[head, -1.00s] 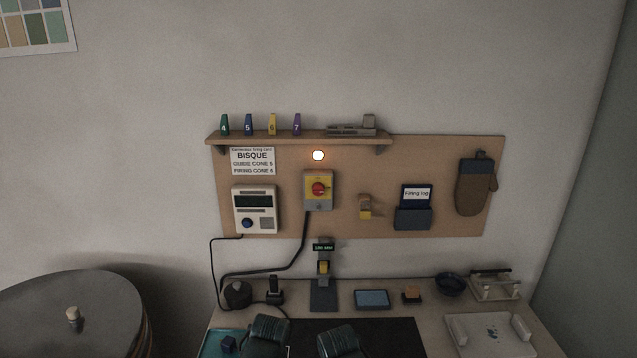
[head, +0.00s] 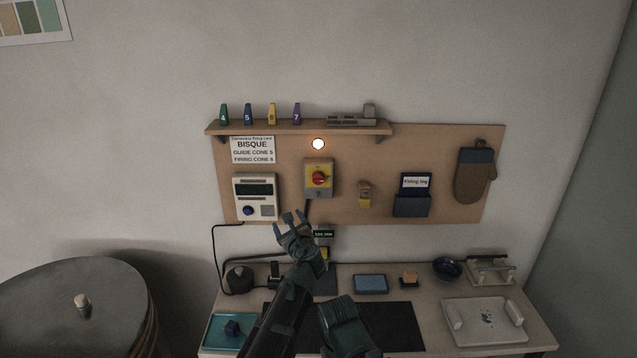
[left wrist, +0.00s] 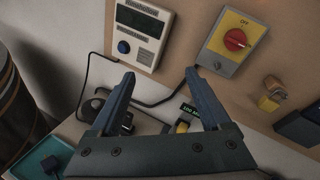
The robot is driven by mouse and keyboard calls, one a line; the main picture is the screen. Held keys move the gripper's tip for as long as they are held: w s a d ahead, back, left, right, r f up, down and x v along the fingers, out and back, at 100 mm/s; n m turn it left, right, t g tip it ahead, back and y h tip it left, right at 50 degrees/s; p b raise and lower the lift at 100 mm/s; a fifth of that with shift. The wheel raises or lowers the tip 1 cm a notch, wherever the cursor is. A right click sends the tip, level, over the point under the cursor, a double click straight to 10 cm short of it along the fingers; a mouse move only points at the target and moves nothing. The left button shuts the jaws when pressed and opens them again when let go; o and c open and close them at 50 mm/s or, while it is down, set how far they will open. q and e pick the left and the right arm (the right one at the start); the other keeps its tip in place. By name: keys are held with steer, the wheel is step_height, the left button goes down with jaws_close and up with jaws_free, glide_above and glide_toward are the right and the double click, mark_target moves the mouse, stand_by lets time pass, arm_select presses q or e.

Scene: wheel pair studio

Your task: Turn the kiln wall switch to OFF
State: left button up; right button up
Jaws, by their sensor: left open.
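The kiln wall switch (head: 318,178) is a grey box with a yellow plate and a red rotary knob, mounted on the brown board. It also shows in the left wrist view (left wrist: 234,42), at the upper right, where the word OFF can be read above the knob. My left gripper (head: 289,217) is open and empty, below and to the left of the switch, apart from it. Its two blue fingers (left wrist: 157,80) frame a gap in the left wrist view. The dark end of my right arm shows low in the head view; its fingers cannot be made out.
A white controller (head: 256,196) with a dark screen and blue knob hangs left of the switch. A glowing round lamp (head: 318,144) is above the switch, under the shelf (head: 300,128). A black cable runs down from the switch.

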mark_target(318, 182)
arm_select(q)
steer(key=w+d+r+m+t+h, duration=0.3)
steer(key=d+r+m+h, duration=0.1)
steer(key=d+m, duration=0.6)
steer(key=w, duration=0.4)
steer(key=w+a, duration=0.1)
steer(key=w, duration=0.8)
steer(key=shift+w+a+f, duration=0.15)
steer(key=shift+w, duration=0.25)
jaws_close()
